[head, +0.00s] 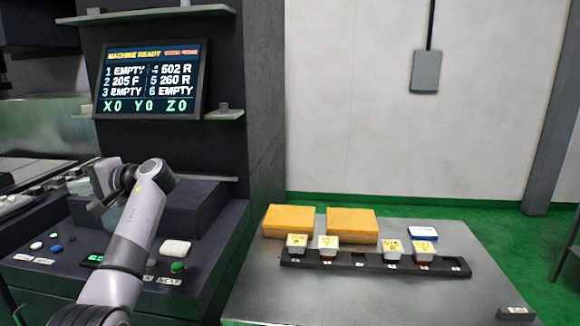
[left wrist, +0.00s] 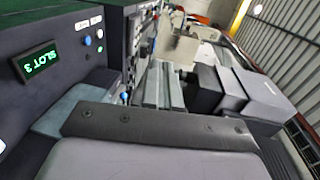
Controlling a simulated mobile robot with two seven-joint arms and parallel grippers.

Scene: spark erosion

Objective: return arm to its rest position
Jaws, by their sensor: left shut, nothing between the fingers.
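My left arm (head: 135,235) rises from the lower left of the head view, in front of the machine's control console. Its gripper (head: 104,182) is at the far end, turned to the left, above the console's left part. The gripper is shut with nothing in it. Its fingertips are small and hard to make out in the head view. The left wrist view looks along the console, with a green "SLOT 3" display (left wrist: 41,62) at the left. My right gripper is in neither view.
The console has buttons, including a green one (head: 177,267). A screen (head: 151,80) reads "MACHINE READY". On the grey table (head: 262,297) stand a black rack (head: 360,262) with several yellow-topped pieces, two yellow blocks (head: 288,221) (head: 352,223) and a blue-white box (head: 422,233). The table's front left is clear.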

